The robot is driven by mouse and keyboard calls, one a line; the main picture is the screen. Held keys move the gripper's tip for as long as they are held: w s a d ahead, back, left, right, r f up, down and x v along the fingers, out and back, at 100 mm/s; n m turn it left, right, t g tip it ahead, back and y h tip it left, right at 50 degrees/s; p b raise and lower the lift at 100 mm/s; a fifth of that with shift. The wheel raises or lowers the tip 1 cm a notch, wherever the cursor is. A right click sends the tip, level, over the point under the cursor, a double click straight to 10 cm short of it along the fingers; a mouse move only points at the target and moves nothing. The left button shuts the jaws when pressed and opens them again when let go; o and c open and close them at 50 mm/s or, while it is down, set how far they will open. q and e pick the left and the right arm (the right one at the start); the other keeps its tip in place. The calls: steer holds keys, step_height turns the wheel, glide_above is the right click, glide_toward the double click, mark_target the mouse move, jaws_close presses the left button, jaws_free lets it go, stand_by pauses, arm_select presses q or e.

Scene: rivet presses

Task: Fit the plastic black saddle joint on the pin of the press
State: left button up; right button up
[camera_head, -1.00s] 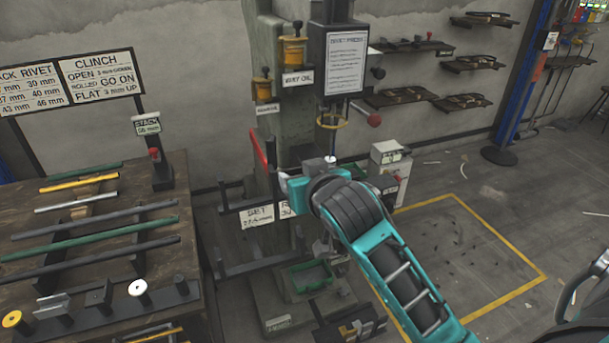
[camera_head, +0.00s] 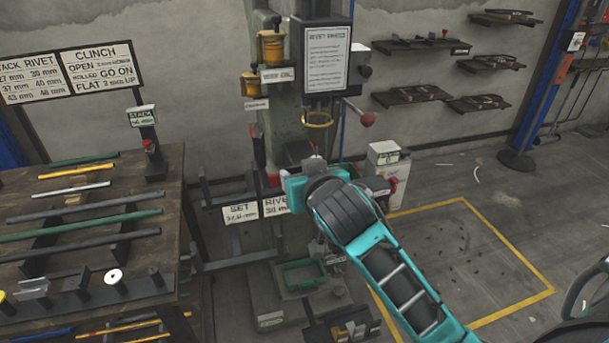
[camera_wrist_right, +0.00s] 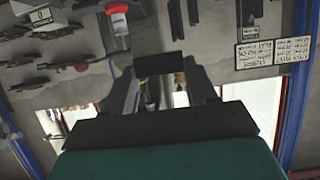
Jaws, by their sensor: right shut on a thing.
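The press (camera_head: 283,125) stands in the middle of the head view, with a yellow ring (camera_head: 317,120) under its head. A thin pin (camera_head: 314,147) shows below the ring, its lower end close to my right wrist in the picture. My right arm reaches up from the lower right, in front of the press. The wrist hides its own fingers there. In the right wrist view my right gripper (camera_wrist_right: 162,78) is shut on a small black piece (camera_wrist_right: 158,64), seemingly the saddle joint. Whether it touches the pin cannot be told. My left gripper is not in view.
A bench (camera_head: 165,215) with coloured rods and a row of small fittings (camera_head: 113,277) stands at left. A green tray (camera_head: 302,274) sits on the press base. A lever with a red knob (camera_head: 368,119) sticks out right. A grey box (camera_head: 383,158) stands behind my wrist.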

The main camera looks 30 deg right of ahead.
stand_by(0.3)
steer(key=w+d+f, duration=0.1)
steer(key=w+d, duration=0.9)
steer(key=shift+w+d, duration=0.4)
stand_by(0.5)
stand_by(1.1)
steer(key=shift+f+b, duration=0.3)
steer(key=shift+f, duration=0.45)
steer(key=shift+f+b, duration=0.4)
steer(key=shift+f, duration=0.8)
